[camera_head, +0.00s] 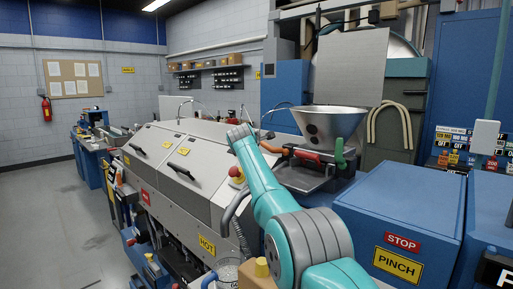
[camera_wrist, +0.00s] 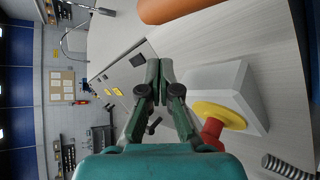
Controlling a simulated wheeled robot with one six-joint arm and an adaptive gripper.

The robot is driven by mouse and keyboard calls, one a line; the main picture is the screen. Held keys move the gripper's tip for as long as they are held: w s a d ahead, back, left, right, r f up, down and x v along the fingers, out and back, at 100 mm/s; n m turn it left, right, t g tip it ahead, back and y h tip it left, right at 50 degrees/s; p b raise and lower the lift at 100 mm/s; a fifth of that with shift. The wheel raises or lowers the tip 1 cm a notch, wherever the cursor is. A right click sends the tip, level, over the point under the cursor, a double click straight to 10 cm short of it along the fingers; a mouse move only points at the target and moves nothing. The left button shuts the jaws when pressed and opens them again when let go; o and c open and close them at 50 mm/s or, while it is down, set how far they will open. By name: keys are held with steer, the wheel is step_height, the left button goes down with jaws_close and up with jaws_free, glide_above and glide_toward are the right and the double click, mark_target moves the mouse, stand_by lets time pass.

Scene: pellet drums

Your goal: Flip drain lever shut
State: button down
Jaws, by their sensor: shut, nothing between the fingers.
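Under the steel hopper (camera_head: 328,122) are a red handle (camera_head: 307,156) and an upright green handle (camera_head: 340,152). No label shows which one is the drain lever. In the wrist view, a large orange-brown rounded bar (camera_wrist: 180,8) is cut off by the top edge; I cannot tell whether it is one of these handles. My gripper (camera_wrist: 160,72) is shut and empty, its dark green fingertips together over the pale machine casing, apart from the bar. In the head view my arm ends left of the handles, and the fingers cannot be made out.
A red-and-yellow stop button (camera_wrist: 215,118) sits close to my gripper; it also shows in the head view (camera_head: 237,173). The grey machine cover (camera_head: 175,165) has black handles. A blue cabinet (camera_head: 400,205) stands at right. Open floor (camera_head: 60,220) lies at left.

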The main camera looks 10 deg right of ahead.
mark_target(274, 148)
steer(key=shift+s+d+r, duration=0.3)
steer(key=shift+d+r, duration=0.2)
steer(key=shift+d, duration=0.3)
steer(key=shift+s+d+r, duration=0.3)
steer(key=shift+d+r, duration=0.2)
steer(key=shift+d, duration=0.3)
steer(key=shift+r, duration=0.1)
